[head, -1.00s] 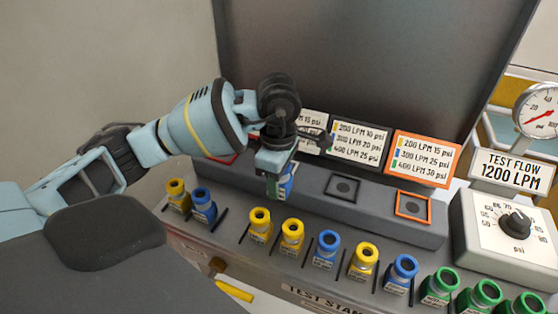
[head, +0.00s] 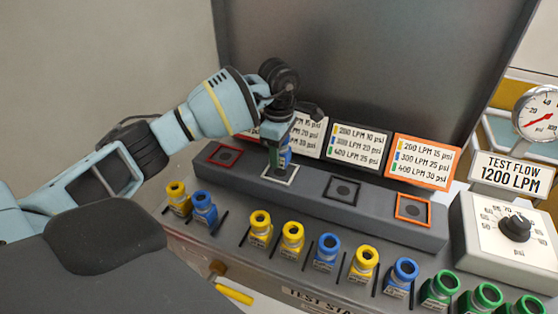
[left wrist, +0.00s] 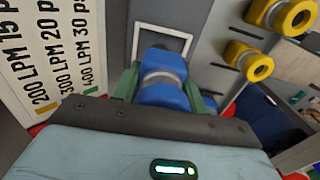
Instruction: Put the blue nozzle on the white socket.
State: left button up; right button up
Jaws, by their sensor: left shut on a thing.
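My left gripper (head: 281,154) is shut on a blue nozzle (head: 283,160) and holds it upright over the white socket (head: 293,179), a white square outline on the grey raised ledge. The nozzle's lower end appears within the outline; I cannot tell whether it touches the ledge. In the left wrist view the blue nozzle (left wrist: 162,82) sits between the fingers, and the white socket (left wrist: 136,42) frame shows beyond it. The nozzle and fingers hide part of the socket. My right gripper is not in view.
A red socket (head: 225,155) lies left of the white one; black (head: 342,189) and orange (head: 413,209) sockets lie right, all empty. Several yellow, blue and green nozzles stand in front. Label cards (head: 357,143) stand behind the ledge. A dial box (head: 515,230) is at right.

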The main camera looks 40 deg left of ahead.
pick_arm(q)
jog(key=shift+w+a+f, duration=0.1)
jog(key=shift+w+f, duration=0.05)
jog(key=shift+f, duration=1.55)
jog(key=shift+f, duration=0.2)
jog(key=o, duration=1.1)
notch_tip(320, 180, up, 12)
jog(key=shift+r, duration=0.15)
